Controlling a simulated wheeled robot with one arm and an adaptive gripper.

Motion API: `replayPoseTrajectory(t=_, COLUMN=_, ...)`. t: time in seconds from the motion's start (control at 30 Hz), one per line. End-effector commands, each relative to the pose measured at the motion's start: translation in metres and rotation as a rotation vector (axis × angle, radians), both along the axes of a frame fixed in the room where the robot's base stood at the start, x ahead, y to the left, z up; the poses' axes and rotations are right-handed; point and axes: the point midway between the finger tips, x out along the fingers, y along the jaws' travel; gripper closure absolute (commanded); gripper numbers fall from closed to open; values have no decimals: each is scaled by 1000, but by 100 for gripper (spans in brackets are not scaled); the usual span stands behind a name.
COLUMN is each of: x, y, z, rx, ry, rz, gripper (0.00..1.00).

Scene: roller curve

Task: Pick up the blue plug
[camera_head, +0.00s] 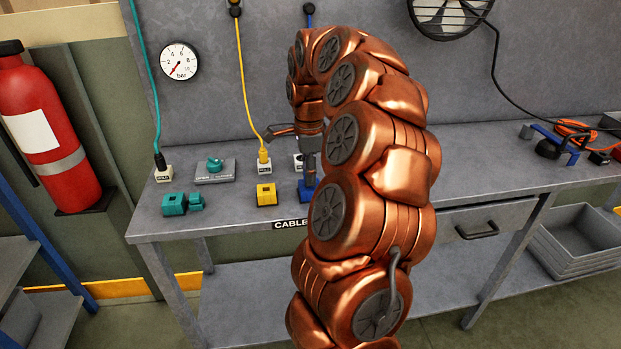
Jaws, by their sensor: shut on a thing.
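The blue plug (303,194) is a small blue block near the front edge of the grey bench (228,213). It is partly hidden by my copper-coloured arm. My gripper (310,180) points straight down and its fingers are shut on the blue plug. The plug looks to be at bench level. I cannot tell whether it is clear of the surface.
A yellow block (266,194) and teal pieces (173,204) lie to the left. Behind them are small white sockets, one with a yellow cable (244,90), one with a teal cable (146,75). A teal-knobbed panel (215,170) stands between. A clamp (553,143) lies far right.

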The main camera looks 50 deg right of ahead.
Motion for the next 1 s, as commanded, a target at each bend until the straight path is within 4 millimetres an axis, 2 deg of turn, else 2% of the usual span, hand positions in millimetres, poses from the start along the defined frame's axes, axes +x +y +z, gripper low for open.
replayPoseTrajectory(t=0.03, x=0, y=0, z=0, rx=1, ry=1, rz=0, gripper=91)
replayPoseTrajectory(t=0.13, x=0, y=0, z=0, rx=1, ry=2, rz=0, gripper=100)
replayPoseTrajectory(t=0.47, x=-1, y=0, z=1, rx=1, ry=3, rz=0, gripper=100)
replayPoseTrajectory(t=1.0, x=0, y=0, z=35, rx=0, ry=1, rz=0, gripper=100)
